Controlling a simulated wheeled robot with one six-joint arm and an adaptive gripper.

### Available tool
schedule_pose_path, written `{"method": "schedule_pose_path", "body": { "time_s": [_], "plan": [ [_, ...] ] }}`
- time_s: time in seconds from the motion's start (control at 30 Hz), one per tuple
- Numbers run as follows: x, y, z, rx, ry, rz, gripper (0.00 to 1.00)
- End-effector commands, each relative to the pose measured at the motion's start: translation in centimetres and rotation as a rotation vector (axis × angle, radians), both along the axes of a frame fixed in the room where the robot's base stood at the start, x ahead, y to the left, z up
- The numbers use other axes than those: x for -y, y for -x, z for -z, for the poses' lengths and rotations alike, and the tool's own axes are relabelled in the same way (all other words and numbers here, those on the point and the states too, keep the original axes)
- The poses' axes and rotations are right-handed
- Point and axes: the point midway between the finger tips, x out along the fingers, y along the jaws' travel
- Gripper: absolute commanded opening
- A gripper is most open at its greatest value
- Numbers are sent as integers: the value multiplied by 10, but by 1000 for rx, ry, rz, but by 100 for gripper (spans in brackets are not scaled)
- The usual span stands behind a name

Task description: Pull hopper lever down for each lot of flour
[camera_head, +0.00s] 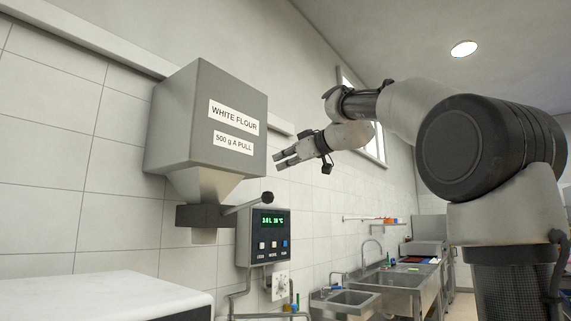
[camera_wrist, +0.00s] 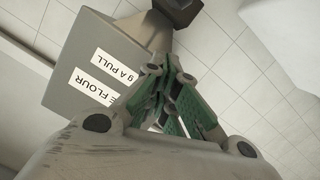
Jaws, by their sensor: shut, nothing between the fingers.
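A grey flour hopper (camera_head: 208,115) hangs on the tiled wall, with labels reading "WHITE FLOUR" and "500 g A PULL". Its dark outlet block (camera_head: 205,215) sits under the cone. The lever (camera_head: 250,203) slants up to the right from this block and ends in a dark round knob (camera_head: 267,198). My gripper (camera_head: 277,161) is in the air to the right of the hopper, above the knob and apart from it in the head view. The fingers are shut and empty. In the wrist view the gripper (camera_wrist: 165,75) points towards the hopper (camera_wrist: 85,65); the lever is not clear there.
A control box (camera_head: 264,236) with a green display and buttons is on the wall just below and right of the lever. A white surface (camera_head: 105,295) lies at the lower left. Steel sinks (camera_head: 385,285) stand along the wall further back.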

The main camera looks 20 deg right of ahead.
Motion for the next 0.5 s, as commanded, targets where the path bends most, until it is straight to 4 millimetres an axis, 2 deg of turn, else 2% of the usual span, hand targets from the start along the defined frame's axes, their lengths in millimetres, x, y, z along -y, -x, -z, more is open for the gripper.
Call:
{"method": "schedule_pose_path", "body": {
  "time_s": [0.1,0.3,0.5],
  "plan": [
    [-15,-23,6,-3,0,-3,0],
    [-36,-58,13,-2,1,-3,0],
    [-25,-62,40,-3,-1,1,0]
  ]
}}
